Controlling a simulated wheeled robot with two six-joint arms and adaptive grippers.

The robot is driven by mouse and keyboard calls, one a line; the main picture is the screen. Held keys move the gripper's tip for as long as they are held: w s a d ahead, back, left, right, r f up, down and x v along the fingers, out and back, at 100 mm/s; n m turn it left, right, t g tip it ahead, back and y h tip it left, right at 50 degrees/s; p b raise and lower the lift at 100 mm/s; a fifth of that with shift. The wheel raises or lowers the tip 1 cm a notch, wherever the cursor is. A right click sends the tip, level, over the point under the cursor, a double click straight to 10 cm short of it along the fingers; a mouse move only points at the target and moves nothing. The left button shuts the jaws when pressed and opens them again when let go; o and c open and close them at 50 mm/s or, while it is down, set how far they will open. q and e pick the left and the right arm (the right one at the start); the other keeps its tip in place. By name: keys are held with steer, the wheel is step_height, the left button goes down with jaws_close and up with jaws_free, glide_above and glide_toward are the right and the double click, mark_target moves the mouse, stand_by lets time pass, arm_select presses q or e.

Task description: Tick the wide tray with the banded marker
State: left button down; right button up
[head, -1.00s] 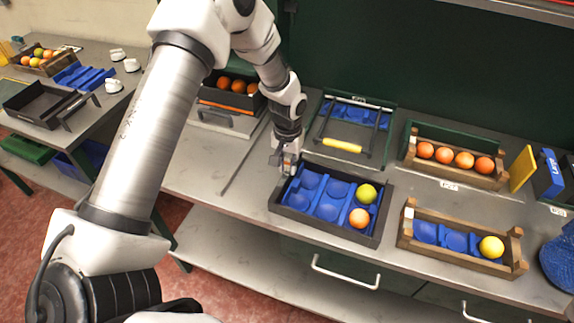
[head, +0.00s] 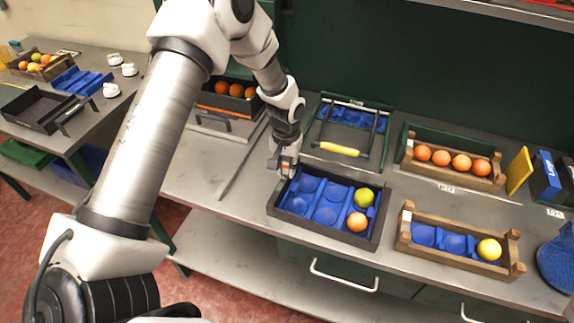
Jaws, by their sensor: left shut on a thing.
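A wide dark tray (head: 322,236) with a blue cupped insert stands on the bench in the middle of the head view. A yellow-green fruit and an orange sit in its right-hand cups; the cups to the left are empty. My left gripper (head: 286,168) is at the tray's back left corner, pointing down. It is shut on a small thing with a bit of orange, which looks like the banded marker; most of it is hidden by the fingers. I cannot tell whether it touches the tray's rim. My right gripper is out of view.
Behind the tray is a green-walled tray (head: 318,119) with a yellow-gripped handle. Wooden crates stand to the right, one with several oranges (head: 460,162), one with a yellow fruit (head: 489,249). A dark box of oranges (head: 236,90) is behind my arm. Bare bench lies left of the tray.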

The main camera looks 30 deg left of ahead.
arm_select(q)
steer(key=shift+s+d, duration=0.1)
steer(key=shift+s, duration=0.25)
step_height(320, 180, up, 7)
steer(key=p, duration=0.6)
steer(key=shift+w, duration=0.1)
stand_by(0.4)
